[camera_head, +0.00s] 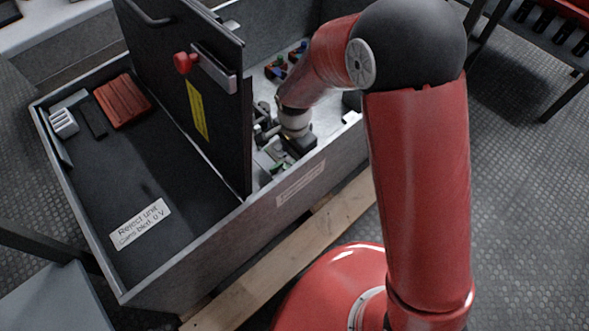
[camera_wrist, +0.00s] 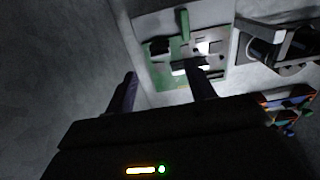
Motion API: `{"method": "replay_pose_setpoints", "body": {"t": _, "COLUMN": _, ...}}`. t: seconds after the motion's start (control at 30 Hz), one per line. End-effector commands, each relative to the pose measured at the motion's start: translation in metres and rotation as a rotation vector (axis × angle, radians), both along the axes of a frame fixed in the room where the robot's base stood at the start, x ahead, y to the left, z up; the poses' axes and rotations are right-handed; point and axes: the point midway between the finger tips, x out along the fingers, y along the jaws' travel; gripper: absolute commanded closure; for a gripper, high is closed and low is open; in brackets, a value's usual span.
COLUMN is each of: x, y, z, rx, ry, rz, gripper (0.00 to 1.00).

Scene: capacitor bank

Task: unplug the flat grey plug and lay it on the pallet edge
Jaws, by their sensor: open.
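My gripper (camera_wrist: 163,86) is open in the wrist view, its two dark fingers apart with nothing clearly between them. The right finger reaches over a green circuit board (camera_wrist: 218,71) that carries a black block, a green bar and pale bright parts. I cannot make out for sure which of these is the flat grey plug. In the head view my gripper (camera_head: 297,146) is down inside the grey cabinet, by the board, its fingertips hidden. The wooden pallet (camera_head: 265,268) shows as a pale beam along the cabinet's near right side.
The cabinet's wall (camera_head: 225,240) stands beside the pallet. An upright dark panel (camera_head: 180,75) with a red knob (camera_head: 186,62) divides it. A dark red block (camera_head: 122,100) and a "Reject unit" label (camera_head: 140,224) lie left of the panel. Dark cylinders (camera_wrist: 262,48) are near the board.

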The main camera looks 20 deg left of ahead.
Motion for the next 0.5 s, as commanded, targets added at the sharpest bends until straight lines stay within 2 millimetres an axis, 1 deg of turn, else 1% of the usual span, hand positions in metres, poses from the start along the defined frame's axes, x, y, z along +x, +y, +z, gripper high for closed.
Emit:
{"method": "replay_pose_setpoints", "body": {"t": 0.03, "x": 0.000, "y": 0.000, "z": -0.011, "rx": 0.000, "ry": 0.001, "rz": 0.000, "gripper": 0.45}}
{"method": "replay_pose_setpoints", "body": {"t": 0.3, "x": 0.000, "y": 0.000, "z": -0.051, "rx": -0.001, "ry": 0.000, "rz": 0.001, "gripper": 0.45}}
{"method": "replay_pose_setpoints", "body": {"t": 0.4, "x": 0.000, "y": 0.000, "z": -0.063, "rx": -0.001, "ry": 0.000, "rz": 0.000, "gripper": 0.45}}
{"method": "replay_pose_setpoints", "body": {"t": 0.5, "x": 0.000, "y": 0.000, "z": -0.071, "rx": 0.000, "ry": 0.000, "rz": 0.000, "gripper": 0.45}}
